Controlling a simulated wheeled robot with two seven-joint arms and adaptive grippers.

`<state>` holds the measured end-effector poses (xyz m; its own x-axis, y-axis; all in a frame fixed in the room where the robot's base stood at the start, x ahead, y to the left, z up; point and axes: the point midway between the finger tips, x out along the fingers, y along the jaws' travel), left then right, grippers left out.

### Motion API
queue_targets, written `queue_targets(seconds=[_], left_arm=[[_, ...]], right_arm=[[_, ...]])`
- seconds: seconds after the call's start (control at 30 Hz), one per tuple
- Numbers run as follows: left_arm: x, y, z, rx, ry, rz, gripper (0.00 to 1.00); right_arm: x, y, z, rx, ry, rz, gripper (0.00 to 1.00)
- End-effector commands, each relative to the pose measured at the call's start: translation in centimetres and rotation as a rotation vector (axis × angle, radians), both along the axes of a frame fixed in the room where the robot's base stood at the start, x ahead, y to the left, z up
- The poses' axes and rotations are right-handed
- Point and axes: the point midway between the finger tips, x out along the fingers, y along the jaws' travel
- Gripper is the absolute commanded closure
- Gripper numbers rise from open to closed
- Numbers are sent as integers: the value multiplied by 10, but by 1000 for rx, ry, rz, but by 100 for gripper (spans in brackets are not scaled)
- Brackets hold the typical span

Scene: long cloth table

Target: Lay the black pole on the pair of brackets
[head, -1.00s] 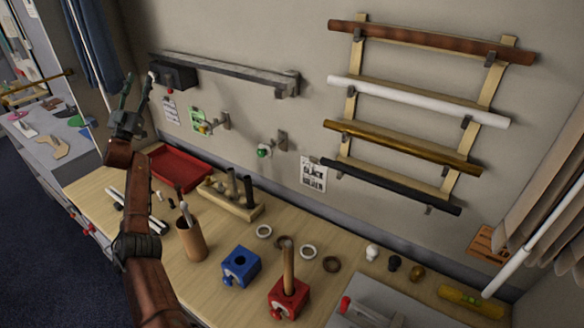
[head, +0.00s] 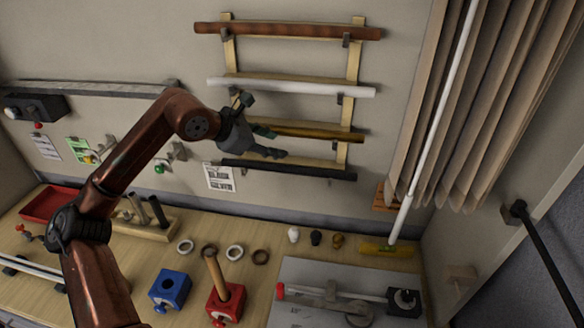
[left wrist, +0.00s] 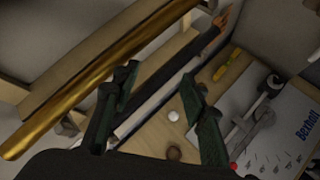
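The black pole (head: 290,170) lies level on the lowest hooks of a wooden wall rack. My left gripper (head: 276,143) is in front of the rack, over the gold pole and just above the black pole in the head view. Its green fingers are apart and empty. In the left wrist view the black pole (left wrist: 177,72) runs slantwise behind the open fingers (left wrist: 160,82); I see no contact. Two small wall brackets with knobs, a left one (head: 93,157) and a right one (head: 177,152), are left of the rack, partly behind my arm. My right gripper is out of view.
Above are the gold pole (head: 320,132), white pole (head: 290,87) and brown pole (head: 290,31). A curtain (head: 440,100) hangs to the right. The table below holds a blue block (head: 168,288), a red block (head: 224,303), rings and a grey board (head: 310,270).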

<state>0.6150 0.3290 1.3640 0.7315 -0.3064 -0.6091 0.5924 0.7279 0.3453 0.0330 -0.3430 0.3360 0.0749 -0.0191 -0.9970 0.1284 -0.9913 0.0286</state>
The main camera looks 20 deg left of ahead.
Motion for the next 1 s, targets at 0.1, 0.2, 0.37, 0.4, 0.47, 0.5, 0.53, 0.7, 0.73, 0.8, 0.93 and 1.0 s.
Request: queue_targets(seconds=[0.1, 0.2, 0.37, 0.4, 0.47, 0.5, 0.53, 0.7, 0.73, 0.8, 0.93, 1.0], left_arm=[[-2, -5, -51, 388, -30, -105, 60], [-3, -2, -73, 597, -44, -164, 60], [-1, 2, -88, 741, -51, -206, 60], [2, 2, -91, 749, -51, -209, 60], [7, 2, -95, 752, -51, -209, 60], [10, 3, -98, 750, -51, -208, 60], [13, 3, -100, 748, -51, -209, 60], [28, 2, -110, 746, -50, -208, 60], [32, 2, -112, 747, -51, -209, 60], [41, 2, -118, 746, -50, -207, 60], [54, 3, -129, 744, -50, -207, 60], [57, 3, -133, 745, -51, -206, 60]], right_arm=[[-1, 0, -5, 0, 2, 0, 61], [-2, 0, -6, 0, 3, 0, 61], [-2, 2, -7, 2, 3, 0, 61], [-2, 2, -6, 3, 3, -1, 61], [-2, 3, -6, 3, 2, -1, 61], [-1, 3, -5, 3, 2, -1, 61], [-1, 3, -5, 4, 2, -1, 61], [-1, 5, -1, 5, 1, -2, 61], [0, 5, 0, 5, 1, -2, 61], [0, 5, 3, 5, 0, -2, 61], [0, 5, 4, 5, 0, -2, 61], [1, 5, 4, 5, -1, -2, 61]])
